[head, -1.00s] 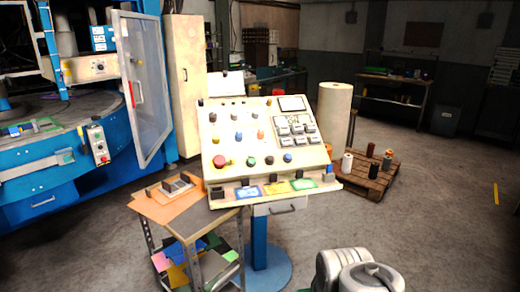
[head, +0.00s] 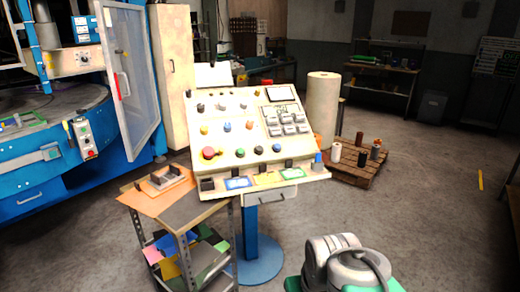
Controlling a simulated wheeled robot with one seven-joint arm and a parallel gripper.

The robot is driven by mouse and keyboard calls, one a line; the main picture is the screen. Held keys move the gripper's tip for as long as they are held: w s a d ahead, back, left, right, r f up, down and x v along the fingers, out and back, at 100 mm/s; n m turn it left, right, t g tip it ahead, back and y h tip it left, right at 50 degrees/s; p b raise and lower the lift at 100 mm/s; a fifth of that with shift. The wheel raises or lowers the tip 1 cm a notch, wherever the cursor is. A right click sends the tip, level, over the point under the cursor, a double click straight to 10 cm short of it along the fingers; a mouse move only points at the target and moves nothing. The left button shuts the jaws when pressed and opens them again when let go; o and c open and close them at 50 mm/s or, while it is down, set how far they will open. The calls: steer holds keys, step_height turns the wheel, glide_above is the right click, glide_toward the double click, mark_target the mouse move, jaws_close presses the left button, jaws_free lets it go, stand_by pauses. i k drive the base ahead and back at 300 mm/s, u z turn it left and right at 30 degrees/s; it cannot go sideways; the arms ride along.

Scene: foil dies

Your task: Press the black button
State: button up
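A beige sloped control panel (head: 240,175) stands on a blue post in the middle of the head view. Other small dark knobs line the panel's top row. White and grey rounded links of my arm show at the bottom, right of centre, in front of the panel. My gripper's fingers cannot be made out.
A small cart (head: 195,216) with an orange sheet and coloured folders stands at the panel's front left. A blue machine (head: 40,180) with an open clear door fills the left. A wooden pallet (head: 352,176) with spools stands behind right.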

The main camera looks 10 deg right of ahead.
mark_target(259, 150)
steer(key=u, duration=0.5)
steer(key=i, duration=1.45)
steer(key=u, duration=0.35)
